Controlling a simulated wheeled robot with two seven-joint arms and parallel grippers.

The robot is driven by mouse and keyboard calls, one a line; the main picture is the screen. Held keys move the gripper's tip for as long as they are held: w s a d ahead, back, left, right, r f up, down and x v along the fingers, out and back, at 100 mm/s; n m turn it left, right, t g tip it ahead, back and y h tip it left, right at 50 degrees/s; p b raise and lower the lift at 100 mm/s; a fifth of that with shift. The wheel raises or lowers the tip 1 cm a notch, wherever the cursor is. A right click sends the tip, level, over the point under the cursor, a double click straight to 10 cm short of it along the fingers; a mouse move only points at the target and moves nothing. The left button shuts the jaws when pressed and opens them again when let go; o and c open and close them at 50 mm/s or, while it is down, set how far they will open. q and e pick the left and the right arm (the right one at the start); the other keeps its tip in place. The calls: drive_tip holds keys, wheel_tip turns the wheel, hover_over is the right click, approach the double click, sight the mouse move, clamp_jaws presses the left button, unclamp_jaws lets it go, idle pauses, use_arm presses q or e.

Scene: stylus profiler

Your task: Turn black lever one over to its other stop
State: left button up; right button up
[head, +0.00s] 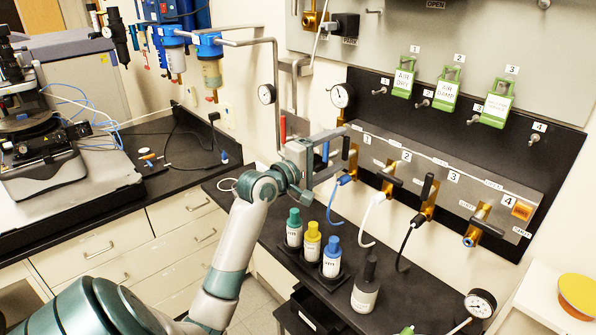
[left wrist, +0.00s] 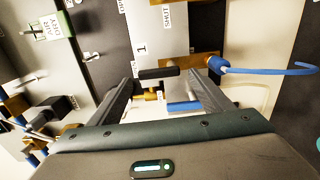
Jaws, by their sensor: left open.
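Black lever one (head: 346,149) is on the brass valve under label 1 on the grey panel, largely hidden by my gripper in the head view. In the left wrist view it shows as a short black bar (left wrist: 158,72) between the fingertips, below the "1" and "SHUT" labels. My left gripper (head: 333,155) is at this valve. In the left wrist view its fingers (left wrist: 162,79) stand apart, one on each side of the bar. I cannot tell whether either finger touches it. My right gripper is not in view.
A blue hose (head: 340,205) hangs from valve one. Valve two (head: 388,180) and valve three (head: 428,195) stand to the right along the panel (head: 450,170). Green-tagged fittings are above. Bottles with green (head: 293,228), yellow (head: 312,242) and blue (head: 332,258) caps stand below the arm.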

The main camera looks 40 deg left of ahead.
use_arm(q)
drive_tip(key=s+a+b, duration=0.1)
drive_tip(key=s+b, duration=0.4)
drive_tip(key=s, duration=1)
drive_tip(key=shift+s+b, duration=0.4)
